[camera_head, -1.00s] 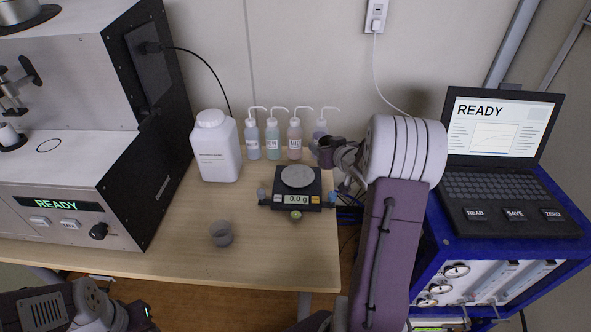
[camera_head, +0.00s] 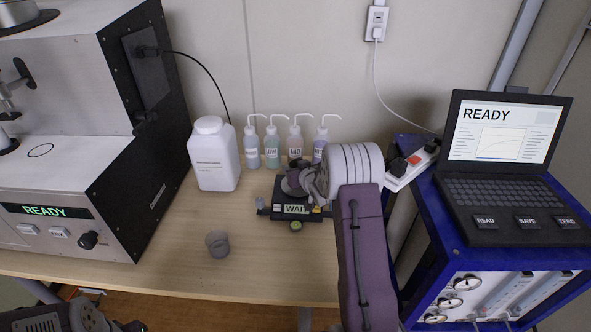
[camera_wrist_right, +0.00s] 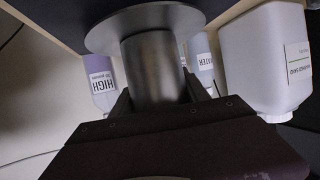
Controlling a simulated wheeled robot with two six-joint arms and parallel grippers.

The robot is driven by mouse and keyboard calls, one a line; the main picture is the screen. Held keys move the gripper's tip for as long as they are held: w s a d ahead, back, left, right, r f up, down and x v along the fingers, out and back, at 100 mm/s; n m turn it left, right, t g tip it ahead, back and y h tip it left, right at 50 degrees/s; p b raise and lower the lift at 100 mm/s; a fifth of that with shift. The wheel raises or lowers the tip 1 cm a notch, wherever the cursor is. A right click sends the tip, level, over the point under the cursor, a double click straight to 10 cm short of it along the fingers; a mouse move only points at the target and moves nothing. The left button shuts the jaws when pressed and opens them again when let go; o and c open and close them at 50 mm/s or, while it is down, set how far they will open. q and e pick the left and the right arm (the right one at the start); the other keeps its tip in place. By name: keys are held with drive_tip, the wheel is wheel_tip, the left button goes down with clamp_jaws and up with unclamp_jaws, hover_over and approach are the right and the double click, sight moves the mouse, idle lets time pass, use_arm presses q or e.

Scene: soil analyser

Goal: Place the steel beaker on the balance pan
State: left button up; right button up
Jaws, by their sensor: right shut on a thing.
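The steel beaker (camera_wrist_right: 152,70) is a dark grey metal cylinder, seen between the fingers of my right gripper (camera_wrist_right: 158,98) in the wrist view. My right gripper is shut on it. The beaker's end meets the round balance pan (camera_wrist_right: 135,22) and appears to touch it. In the head view my right gripper (camera_head: 303,182) is over the balance (camera_head: 262,212), and mostly hides the pan and beaker. The balance display reads WAIT. Parts of my left arm show at the lower left, but its gripper does not.
A small grey cup (camera_head: 217,244) stands on the bench (camera_head: 180,255), front left of the balance. Several wash bottles (camera_head: 272,146) and a white jug (camera_head: 214,155) stand behind. A laptop (camera_head: 500,170) sits on a blue cart at right. The bench front is mostly clear.

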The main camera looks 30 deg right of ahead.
drive_tip(key=shift+f, duration=0.1)
drive_tip(key=o, duration=1.5)
